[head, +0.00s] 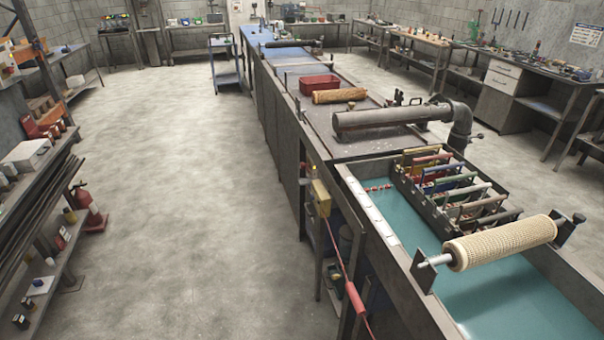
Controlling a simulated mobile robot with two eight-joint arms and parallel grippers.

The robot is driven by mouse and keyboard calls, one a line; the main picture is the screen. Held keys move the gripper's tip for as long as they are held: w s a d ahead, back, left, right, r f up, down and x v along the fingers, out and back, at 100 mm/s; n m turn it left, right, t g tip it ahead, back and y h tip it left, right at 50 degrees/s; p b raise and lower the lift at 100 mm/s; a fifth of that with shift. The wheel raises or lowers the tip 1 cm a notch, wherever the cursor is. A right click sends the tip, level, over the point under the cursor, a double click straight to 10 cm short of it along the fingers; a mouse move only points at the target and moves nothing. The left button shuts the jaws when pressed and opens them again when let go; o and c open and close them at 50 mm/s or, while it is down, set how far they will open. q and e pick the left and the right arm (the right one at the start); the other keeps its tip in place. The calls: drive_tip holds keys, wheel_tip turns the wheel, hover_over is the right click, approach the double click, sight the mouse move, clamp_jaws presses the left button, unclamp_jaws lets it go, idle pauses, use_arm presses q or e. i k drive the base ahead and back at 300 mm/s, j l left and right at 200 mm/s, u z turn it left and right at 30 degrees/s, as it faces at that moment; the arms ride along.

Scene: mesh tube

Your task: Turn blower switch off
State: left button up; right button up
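A yellow box (320,198), which looks like a switch box, is fixed to the left side of the long bench. A small bright yellow spot (314,167) and a red part sit just above it. I cannot make out a lever or its on/off position. A red cable (336,250) runs down from the box to a thicker red piece (356,299). A grey metal pipe (390,118) with an elbow lies across the bench top; I cannot tell if it belongs to the blower. Neither of my grippers is in view.
The bench (290,130) runs from front right to the back. A mesh roll (505,242) and a rack of coloured pieces (455,185) sit over a teal basin (480,300). A shelf (40,190) and fire extinguisher (90,210) stand left. The concrete floor (190,200) between is clear.

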sight(303, 165)
drive_tip(key=i+j+u, duration=0.1)
drive_tip(key=i+j, duration=0.2)
drive_tip(key=i, duration=0.25)
drive_tip(key=i+j, duration=0.25)
drive_tip(key=i, duration=0.3)
drive_tip(key=i+j+u, duration=0.15)
drive_tip(key=i, duration=0.45)
drive_tip(key=i+j+u, duration=0.1)
drive_tip(key=i+j, duration=0.2)
drive_tip(key=i, duration=0.25)
